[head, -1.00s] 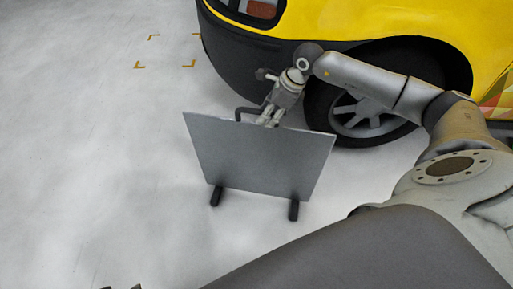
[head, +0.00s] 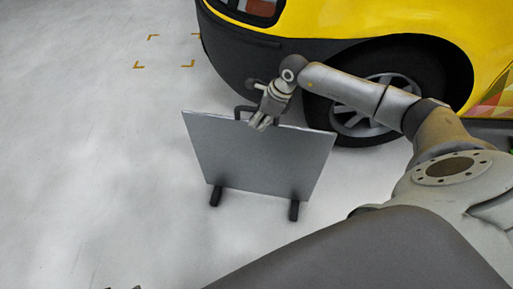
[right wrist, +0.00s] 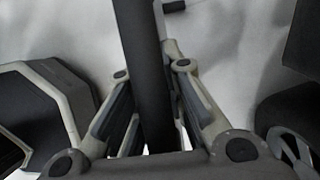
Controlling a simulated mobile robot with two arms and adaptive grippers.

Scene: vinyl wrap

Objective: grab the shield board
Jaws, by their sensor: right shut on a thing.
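The shield board (head: 255,160) is a flat grey panel standing on the floor, leaning slightly, on two short black feet. A dark handle (head: 239,110) rises from its top edge. My right gripper (head: 262,124) is at the top edge, just right of the visible part of the handle, and covers the rest of it. In the right wrist view a dark bar (right wrist: 147,70), which looks like the handle, runs between the fingers of my right gripper (right wrist: 150,105), shut on it.
A yellow car (head: 345,18) with a black lower bumper stands close behind the board. The pale floor (head: 90,150) to the left is clear, apart from yellow corner marks (head: 165,51).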

